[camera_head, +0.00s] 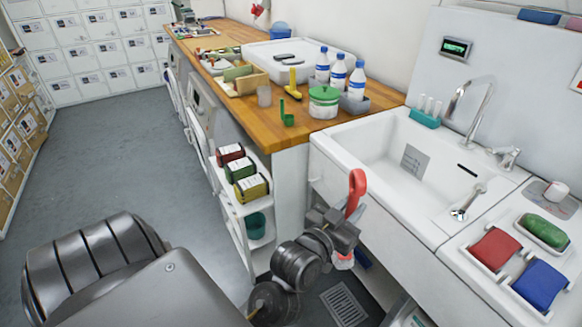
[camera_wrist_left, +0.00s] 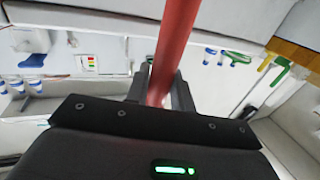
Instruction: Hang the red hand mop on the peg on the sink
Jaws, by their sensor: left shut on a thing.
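The red hand mop (camera_head: 357,186) is in my left gripper (camera_head: 345,222), in front of the sink's left front corner. Its red handle loop points up above the fingers, and a pale end shows below them. In the left wrist view the red handle (camera_wrist_left: 178,40) runs up between the fingers of my left gripper (camera_wrist_left: 160,92), which are shut on it. The white sink (camera_head: 385,165) is to the right of the gripper. I cannot make out the peg on it. My right gripper is not in view.
A wooden counter (camera_head: 290,135) with bottles and a green-lidded pot (camera_head: 323,102) adjoins the sink. A shelf trolley (camera_head: 240,205) with packs stands below it. Red and blue pads (camera_head: 540,284) lie on the sink's right ledge. The grey floor (camera_head: 110,150) at left is clear.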

